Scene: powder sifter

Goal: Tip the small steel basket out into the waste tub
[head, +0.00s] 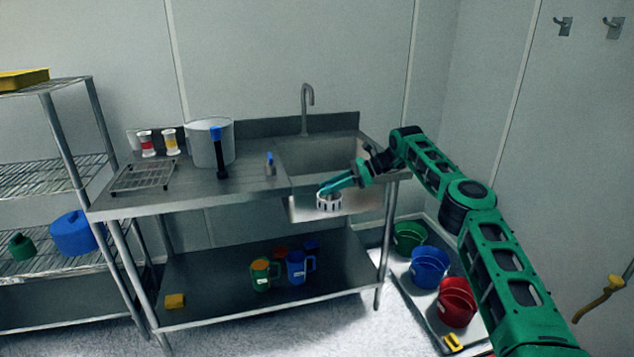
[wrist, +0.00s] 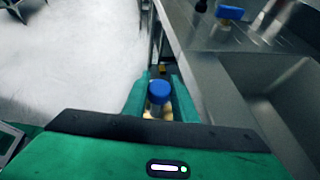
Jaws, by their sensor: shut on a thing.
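My gripper (head: 335,187) is shut on the small steel basket (head: 329,205), a slotted, light-coloured cup. It hangs roughly upright in front of the sink's front edge, above the lower shelf. In the wrist view my gripper (wrist: 160,82) has a blue-topped knob (wrist: 159,88) between its fingers, with pale pieces just below it. What the basket holds is mostly hidden. I cannot tell which container is the waste tub.
The sink (head: 318,155) has a tall tap. Coloured jugs (head: 264,275) stand on the lower shelf. A wire shelf unit is at left.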

